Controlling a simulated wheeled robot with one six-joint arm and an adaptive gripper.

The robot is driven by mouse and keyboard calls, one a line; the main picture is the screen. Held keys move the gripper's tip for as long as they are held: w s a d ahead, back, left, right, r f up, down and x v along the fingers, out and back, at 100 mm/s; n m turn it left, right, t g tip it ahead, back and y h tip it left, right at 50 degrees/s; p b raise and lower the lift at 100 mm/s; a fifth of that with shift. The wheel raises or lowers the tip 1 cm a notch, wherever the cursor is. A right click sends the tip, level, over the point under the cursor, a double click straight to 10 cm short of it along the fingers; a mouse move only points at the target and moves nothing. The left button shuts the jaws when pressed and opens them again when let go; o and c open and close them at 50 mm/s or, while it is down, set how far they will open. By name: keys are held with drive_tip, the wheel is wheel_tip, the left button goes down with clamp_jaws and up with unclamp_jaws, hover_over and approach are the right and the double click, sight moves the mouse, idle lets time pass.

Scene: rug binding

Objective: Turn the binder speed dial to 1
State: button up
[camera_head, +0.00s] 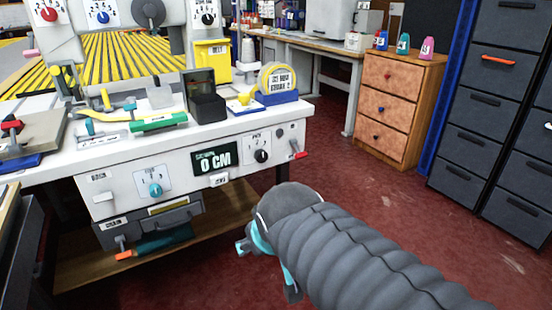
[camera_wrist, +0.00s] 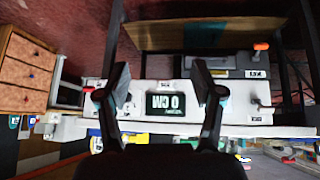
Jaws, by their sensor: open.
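Several dials show on the machine, and their labels are too small to read, so I cannot tell which is the binder speed dial. The front panel has a teal dial (camera_head: 155,190) and a black dial (camera_head: 262,155), either side of a "0 CM" display (camera_head: 215,160). Above are a red dial (camera_head: 48,14), a blue dial (camera_head: 102,17) and another black dial (camera_head: 208,18). My gripper (camera_head: 266,266) is in front of the table's right part, apart from the panel. In the wrist view, which is upside down, my gripper (camera_wrist: 162,90) is open and empty, its fingers framing the display (camera_wrist: 172,105).
The white worktable (camera_head: 100,152) carries a black box (camera_head: 206,105), a tape roll (camera_head: 277,78) and a green-handled tool (camera_head: 158,122). A drawer (camera_head: 150,222) hangs under the panel. A wooden cabinet (camera_head: 392,105) and dark drawers (camera_head: 490,100) stand right. Red floor (camera_head: 370,190) is clear between.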

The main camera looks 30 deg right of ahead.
drive_tip(key=w+d+t+h+b, duration=0.25)
drive_tip(key=w+d+t, duration=0.25)
drive_tip(key=w+d, duration=0.8)
drive_tip(key=n+t+y+b, duration=0.2)
drive_tip(key=n+t+y, duration=0.1)
drive_tip(key=t+y, duration=0.25)
approach(263, 158)
drive_tip(key=shift+h, duration=0.6)
drive_tip(key=w, duration=0.7)
drive_tip(key=w+a, duration=0.1)
drive_tip(key=w, duration=0.2)
drive_tip(key=shift+w+f, duration=0.1)
drive_tip(key=shift+w, duration=0.15)
drive_tip(key=shift+c, duration=0.3)
drive_tip(key=c, duration=1.1)
